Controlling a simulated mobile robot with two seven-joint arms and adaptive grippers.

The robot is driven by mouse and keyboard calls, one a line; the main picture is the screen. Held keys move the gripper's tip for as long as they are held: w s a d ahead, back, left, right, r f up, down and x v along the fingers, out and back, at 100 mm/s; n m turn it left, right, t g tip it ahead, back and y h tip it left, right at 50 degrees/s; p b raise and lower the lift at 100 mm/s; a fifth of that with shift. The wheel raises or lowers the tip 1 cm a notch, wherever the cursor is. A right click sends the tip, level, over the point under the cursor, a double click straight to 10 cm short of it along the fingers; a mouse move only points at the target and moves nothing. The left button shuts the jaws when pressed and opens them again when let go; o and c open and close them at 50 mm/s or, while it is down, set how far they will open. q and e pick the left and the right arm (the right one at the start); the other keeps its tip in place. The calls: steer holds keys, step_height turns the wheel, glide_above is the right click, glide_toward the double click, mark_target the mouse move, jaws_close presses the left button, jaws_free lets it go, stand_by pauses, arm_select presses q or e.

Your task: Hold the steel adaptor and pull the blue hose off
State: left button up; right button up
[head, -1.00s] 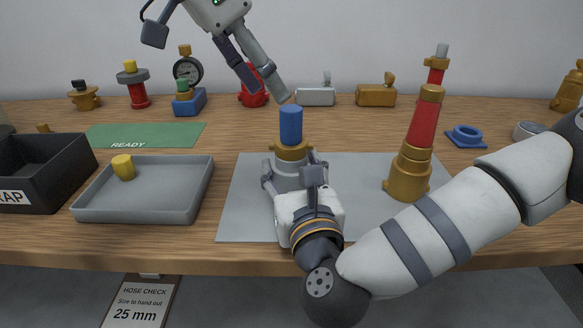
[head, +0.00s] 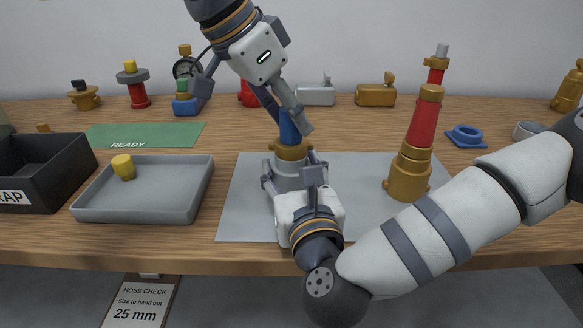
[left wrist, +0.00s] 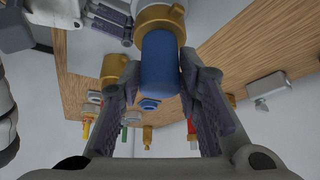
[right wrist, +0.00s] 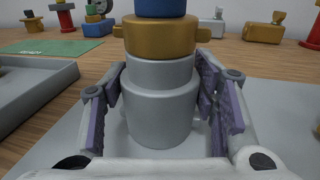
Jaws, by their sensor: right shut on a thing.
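The grey steel adaptor (head: 287,180) stands upright on the grey mat. A brass collar (head: 292,150) sits on top of it, with the blue hose (head: 288,128) upright above. My right gripper (right wrist: 160,115) is shut on the steel adaptor from the front, low on its body. My left gripper (head: 289,118) reaches down from above, with its open fingers on either side of the blue hose. In the left wrist view the hose (left wrist: 160,65) lies between the finger pads, and I see no clear grip on it.
A brass and red fitting (head: 410,170) stands on the mat (head: 245,215) to the right. Several valves line the back.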

arm_select(q)
jaws_close()
steer(key=shift+r, duration=0.1)
steer(key=shift+r, duration=4.15)
arm_select(e)
steer(key=o, duration=1.9)
